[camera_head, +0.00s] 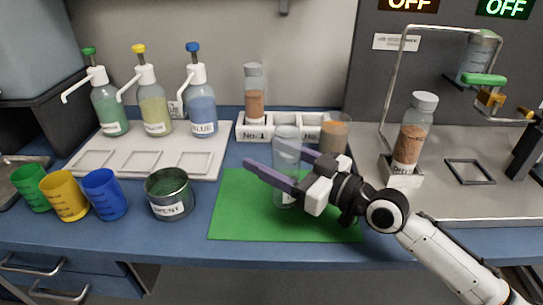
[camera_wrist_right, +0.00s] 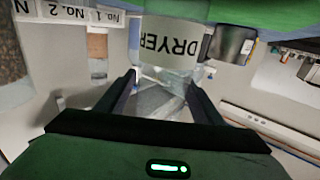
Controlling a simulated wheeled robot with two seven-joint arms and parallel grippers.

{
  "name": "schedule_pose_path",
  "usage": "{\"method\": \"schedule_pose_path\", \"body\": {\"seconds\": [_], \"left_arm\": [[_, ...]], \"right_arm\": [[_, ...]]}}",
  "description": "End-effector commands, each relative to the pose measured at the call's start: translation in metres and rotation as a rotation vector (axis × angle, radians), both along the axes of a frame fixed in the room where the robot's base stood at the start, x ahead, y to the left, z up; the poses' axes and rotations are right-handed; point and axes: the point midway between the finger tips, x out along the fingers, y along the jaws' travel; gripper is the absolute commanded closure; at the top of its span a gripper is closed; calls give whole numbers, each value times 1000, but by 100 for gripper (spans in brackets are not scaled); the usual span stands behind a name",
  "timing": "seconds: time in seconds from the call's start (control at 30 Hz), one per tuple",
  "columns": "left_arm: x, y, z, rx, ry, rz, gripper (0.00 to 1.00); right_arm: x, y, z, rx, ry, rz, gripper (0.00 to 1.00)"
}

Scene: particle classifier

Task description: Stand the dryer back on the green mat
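The dryer (camera_head: 287,150) is a clear cylinder that looks upright on the green mat (camera_head: 235,222), near the mat's middle. Its white DRYER label (camera_wrist_right: 172,42) shows upside down in the right wrist view. My right gripper (camera_head: 272,162) reaches in from the right with its dark fingers spread on the near and far sides of the dryer. The near finger crosses in front of it. The fingers look wide apart, and any slight contact is hard to judge. The dryer's lower part is partly hidden behind finger and hand. My left gripper is out of view.
A white rack (camera_head: 240,132) with a filled vial (camera_head: 254,92) stands behind the mat. A cup of brown grains (camera_head: 334,136) is close behind the gripper. A metal container (camera_head: 170,204) and blue cup (camera_head: 104,205) stand left. The mat's left part is clear.

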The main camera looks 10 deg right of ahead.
Motion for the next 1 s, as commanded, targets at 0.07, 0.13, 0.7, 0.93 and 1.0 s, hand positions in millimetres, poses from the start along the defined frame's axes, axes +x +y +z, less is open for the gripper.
{"method": "schedule_pose_path", "body": {"seconds": [0.07,0.13,0.7,0.93,1.0], "left_arm": [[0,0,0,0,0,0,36],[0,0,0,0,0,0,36],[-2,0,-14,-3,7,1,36],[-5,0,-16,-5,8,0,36],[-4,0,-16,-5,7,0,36]], "right_arm": [[0,0,0,0,0,0,39],[0,0,0,0,0,0,39],[-64,-52,-1,-8,2,0,39],[-86,-69,0,-5,3,-2,39],[-89,-72,1,-3,2,-2,39]]}}
